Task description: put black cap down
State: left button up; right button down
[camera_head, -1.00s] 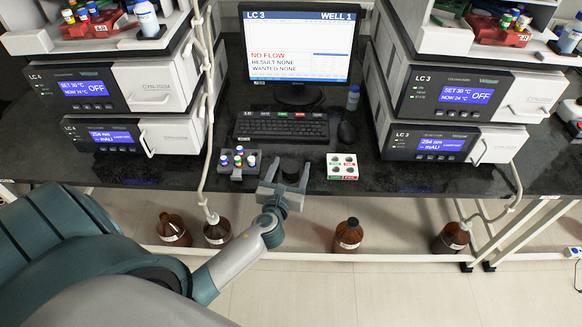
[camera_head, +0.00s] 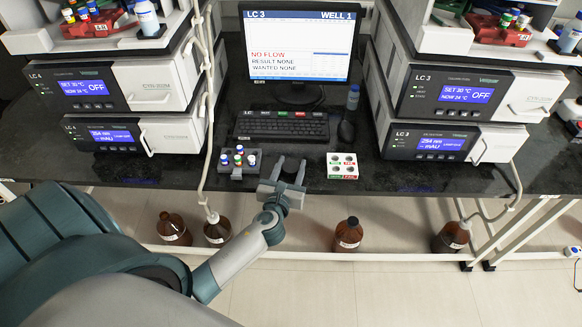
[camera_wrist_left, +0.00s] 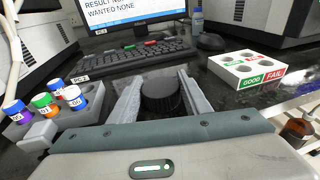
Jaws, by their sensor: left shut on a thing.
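My left gripper (camera_head: 290,163) is over the front of the dark bench, between the vial rack and the white GOOD/FAIL block. Its fingers point away from me toward the keyboard. The black cap (camera_wrist_left: 160,95), round and ridged, sits between the two fingers in the left wrist view, and the gripper is shut on it. In the head view the cap is hard to pick out against the dark bench. Whether it touches the bench top cannot be told. My right gripper is not in view.
The rack (camera_head: 238,161) with several colour-capped vials stands just left of the gripper. The white GOOD/FAIL block (camera_head: 342,172) is to the right. The keyboard (camera_head: 281,126) and monitor (camera_head: 299,50) are behind. Brown bottles, one of them (camera_head: 348,235), stand on the floor below.

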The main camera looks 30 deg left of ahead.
aim_at(291, 166)
pick_arm(q)
jog(key=shift+c, duration=0.2)
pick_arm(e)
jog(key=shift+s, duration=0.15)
